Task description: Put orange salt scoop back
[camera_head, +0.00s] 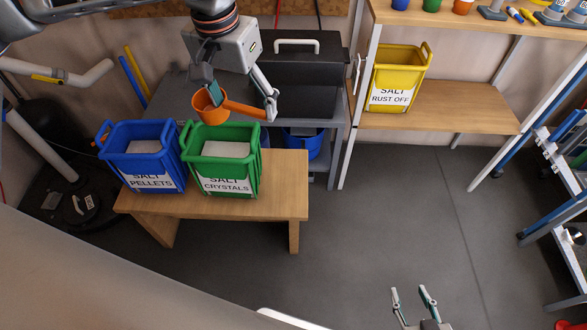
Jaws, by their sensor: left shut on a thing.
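The orange salt scoop (211,110) has a round cup and a handle pointing right. My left gripper (242,99) is shut on the scoop and holds it above the rear of the green SALT CRYSTALS bin (225,165). Exactly where the fingers meet the scoop is hard to see. The green bin stands on a low wooden bench (240,205) beside the blue SALT PELLETS bin (148,160). Both bins hold pale contents. My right gripper (413,296) is at the bottom of the view, empty, with its fingers apart.
A yellow SALT RUST OFF bin (397,78) stands on a wooden shelf (450,108) at the right. A dark toolbox (300,65) sits on a grey cart behind the bench. Another blue bin (303,141) is below. The floor at centre right is clear.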

